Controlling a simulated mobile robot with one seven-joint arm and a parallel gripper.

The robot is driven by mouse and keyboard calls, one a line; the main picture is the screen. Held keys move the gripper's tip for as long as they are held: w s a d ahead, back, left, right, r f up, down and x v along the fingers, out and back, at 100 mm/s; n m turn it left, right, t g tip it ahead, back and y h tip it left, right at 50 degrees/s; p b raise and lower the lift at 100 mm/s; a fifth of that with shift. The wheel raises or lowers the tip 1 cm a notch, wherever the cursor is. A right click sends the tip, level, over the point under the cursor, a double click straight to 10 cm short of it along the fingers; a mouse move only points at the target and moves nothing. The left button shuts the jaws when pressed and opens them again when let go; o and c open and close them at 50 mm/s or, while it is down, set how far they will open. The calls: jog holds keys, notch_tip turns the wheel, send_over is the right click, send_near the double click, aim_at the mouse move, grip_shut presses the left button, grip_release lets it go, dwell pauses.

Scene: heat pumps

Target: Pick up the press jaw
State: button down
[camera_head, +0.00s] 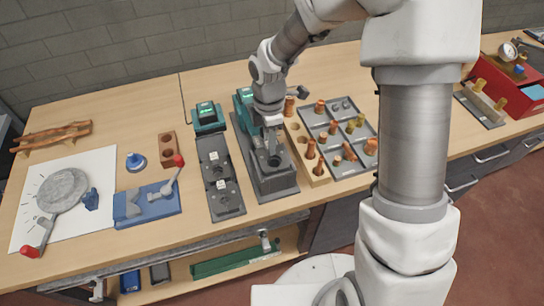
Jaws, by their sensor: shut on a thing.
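My gripper (271,147) points down over the dark grey stand (282,187) in the middle of the bench. It is shut on a small grey piece that I take to be the press jaw (274,160). The piece is low, at the stand's upper face; whether it still touches the stand I cannot tell. My wrist and fingers hide much of its shape. A green tool body (242,103) stands at the back of the same stand, partly behind my wrist.
Left of the stand is a dark holder (218,172) with a green-topped charger (207,117) behind. To the right are a wooden block (318,178) and a compartment tray (356,170) with copper fittings. A blue fixture (147,205) with a red-knobbed lever is further left.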

jog(key=shift+r, duration=0.1)
dwell(0.3)
jog(key=shift+w+r, duration=0.1)
jog(key=shift+r, duration=0.3)
notch_tip(320, 180, up, 4)
jog(key=shift+d+f, duration=0.1)
jog(key=shift+f, duration=0.1)
jog(key=s+d+r, duration=0.5)
jog(key=d+r, duration=0.1)
jog(key=d, duration=0.4)
jog(key=shift+s+r, duration=0.25)
jog(key=shift+w, duration=0.15)
